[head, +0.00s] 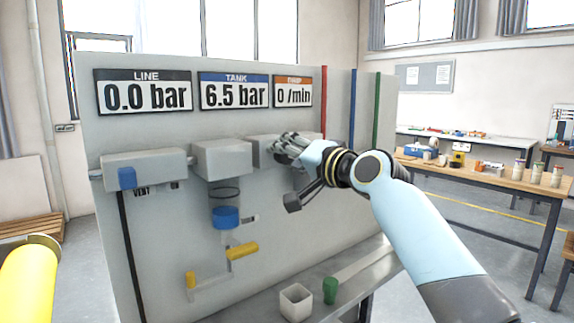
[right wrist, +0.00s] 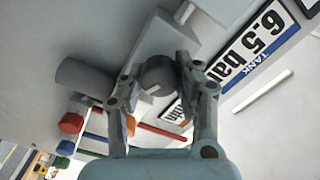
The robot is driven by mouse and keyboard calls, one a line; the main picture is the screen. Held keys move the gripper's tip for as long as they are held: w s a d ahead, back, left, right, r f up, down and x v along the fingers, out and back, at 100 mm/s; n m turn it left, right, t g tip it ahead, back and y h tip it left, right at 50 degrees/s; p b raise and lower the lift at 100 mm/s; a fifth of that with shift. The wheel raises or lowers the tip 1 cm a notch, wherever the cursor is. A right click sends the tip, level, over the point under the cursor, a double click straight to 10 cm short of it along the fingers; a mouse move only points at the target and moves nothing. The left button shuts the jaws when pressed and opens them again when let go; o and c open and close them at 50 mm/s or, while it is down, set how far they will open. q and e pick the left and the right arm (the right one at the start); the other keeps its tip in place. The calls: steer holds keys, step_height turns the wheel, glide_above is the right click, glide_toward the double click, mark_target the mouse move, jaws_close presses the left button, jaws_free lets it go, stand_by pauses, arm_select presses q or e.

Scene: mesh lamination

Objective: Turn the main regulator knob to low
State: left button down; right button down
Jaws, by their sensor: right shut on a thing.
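The main regulator knob looks to be the grey round knob (right wrist: 158,76) with a pale pointer mark in the right wrist view. My right gripper (head: 288,150) is shut on it, one finger on each side. In the head view the hand covers the knob, in front of the third grey box (head: 262,143) on the panel. I cannot read any scale mark around the knob. My left gripper is not in view.
The upright grey panel (head: 350,195) has LINE 0.0 bar (head: 145,94), TANK 6.5 bar (head: 234,92) and 0 /min (head: 293,92) displays. A yellow lever (head: 242,250) and blue cap (head: 226,217) are lower left. A white cup (head: 295,302) and green object (head: 330,290) stand below.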

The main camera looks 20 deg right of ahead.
steer(key=n+b, duration=0.1)
steer(key=n, duration=0.1)
steer(key=n+b, duration=0.2)
steer(key=n, duration=0.1)
steer(key=shift+a+f+n, duration=0.1)
steer(key=shift+f+n, duration=0.15)
steer(key=shift+n, duration=0.05)
steer(key=n+b, duration=0.3)
steer(key=n, duration=0.2)
steer(key=shift+a+b, duration=0.1)
steer(key=shift+b, duration=0.2)
steer(key=n+b, duration=0.3)
steer(key=n, duration=0.2)
steer(key=shift+s+a+n, duration=0.1)
steer(key=shift+n, duration=0.3)
steer(key=n+b, duration=0.2)
steer(key=n, duration=0.3)
steer(key=shift+a, duration=0.1)
steer(key=shift+n, duration=0.4)
steer(key=c, duration=0.9)
jaws_free()
steer(key=shift+c, duration=0.2)
steer(key=shift+r, duration=0.15)
